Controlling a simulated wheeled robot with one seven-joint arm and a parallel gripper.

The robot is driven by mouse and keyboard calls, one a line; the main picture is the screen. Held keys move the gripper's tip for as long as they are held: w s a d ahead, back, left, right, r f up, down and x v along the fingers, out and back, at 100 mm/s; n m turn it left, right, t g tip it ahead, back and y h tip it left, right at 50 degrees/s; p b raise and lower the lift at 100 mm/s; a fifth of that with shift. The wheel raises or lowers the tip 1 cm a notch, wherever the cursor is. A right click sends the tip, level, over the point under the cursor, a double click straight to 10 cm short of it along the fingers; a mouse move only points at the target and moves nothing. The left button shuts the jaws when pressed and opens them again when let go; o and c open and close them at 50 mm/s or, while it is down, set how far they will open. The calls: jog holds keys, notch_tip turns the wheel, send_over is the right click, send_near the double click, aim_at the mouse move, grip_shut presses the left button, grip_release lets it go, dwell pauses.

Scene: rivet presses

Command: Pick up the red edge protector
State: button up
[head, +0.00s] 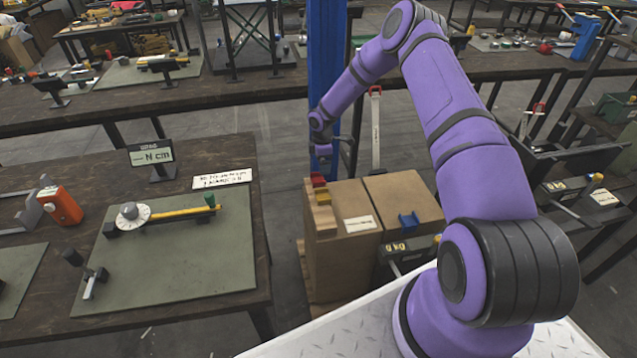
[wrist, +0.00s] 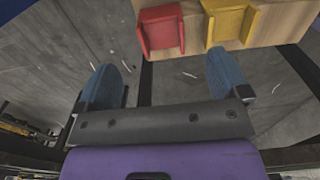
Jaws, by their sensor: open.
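The red edge protector (head: 318,180) sits on the back left top edge of a cardboard box (head: 321,247). In the wrist view the red edge protector (wrist: 161,30) is at the top middle, beside a yellow edge protector (wrist: 231,20). My gripper (head: 322,160) is just above and behind the red protector in the head view. In the wrist view my gripper (wrist: 162,75) has its two blue-grey fingers wide apart, with bare floor between them. The red protector lies beyond the fingertips, and I see no contact.
The yellow protector (head: 322,196) and a tan one (head: 324,218) sit along the same box edge. A blue protector (head: 409,222) is on the adjoining box (head: 402,190). A blue post (head: 326,75) stands behind my gripper. A workbench (head: 262,215) is at left.

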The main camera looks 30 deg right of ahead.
aim_at(320, 177)
jog(key=f, duration=0.8)
jog(key=shift+a, duration=0.25)
jog(key=c, duration=1)
